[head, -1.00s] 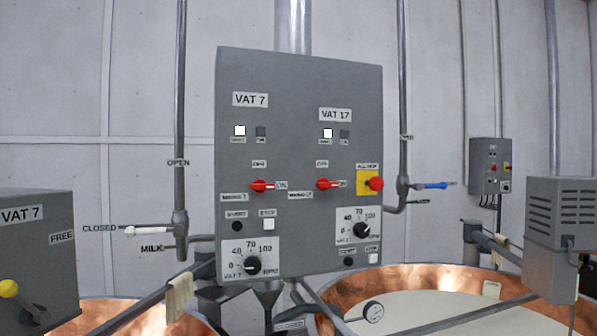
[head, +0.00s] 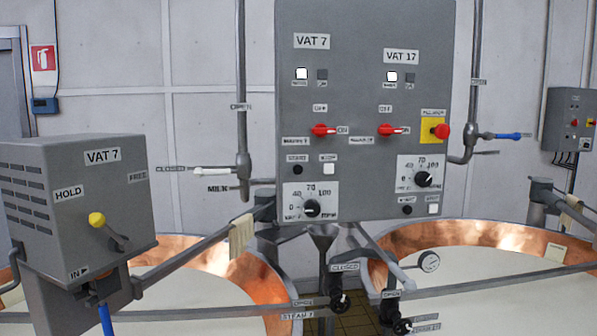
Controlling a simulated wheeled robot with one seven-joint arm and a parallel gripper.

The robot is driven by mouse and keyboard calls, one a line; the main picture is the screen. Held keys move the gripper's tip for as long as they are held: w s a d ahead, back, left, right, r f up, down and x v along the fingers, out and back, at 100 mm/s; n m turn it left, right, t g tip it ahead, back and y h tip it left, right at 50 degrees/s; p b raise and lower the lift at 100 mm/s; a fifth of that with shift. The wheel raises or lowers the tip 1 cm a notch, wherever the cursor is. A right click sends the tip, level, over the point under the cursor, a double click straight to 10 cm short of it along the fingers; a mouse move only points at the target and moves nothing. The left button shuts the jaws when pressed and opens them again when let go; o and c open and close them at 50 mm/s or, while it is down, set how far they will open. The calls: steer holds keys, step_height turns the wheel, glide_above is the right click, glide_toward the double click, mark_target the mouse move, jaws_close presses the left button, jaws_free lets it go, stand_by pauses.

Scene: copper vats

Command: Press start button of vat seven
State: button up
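The grey control panel (head: 362,130) hangs on the wall in the upper middle of the head view, with a VAT 7 label (head: 312,41) at its upper left. In that left column, the black start button (head: 297,170) sits under a small label, beside the white stop button (head: 329,169). Above them is a red switch (head: 324,130) with its handle pointing toward ON. Below them is the vat 7 speed dial (head: 311,208). The start button is unobstructed. My gripper is not in view.
Two copper vats (head: 190,247) with pale liquid, rails and valves stand below. A grey VAT 7 box (head: 80,190) stands at left.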

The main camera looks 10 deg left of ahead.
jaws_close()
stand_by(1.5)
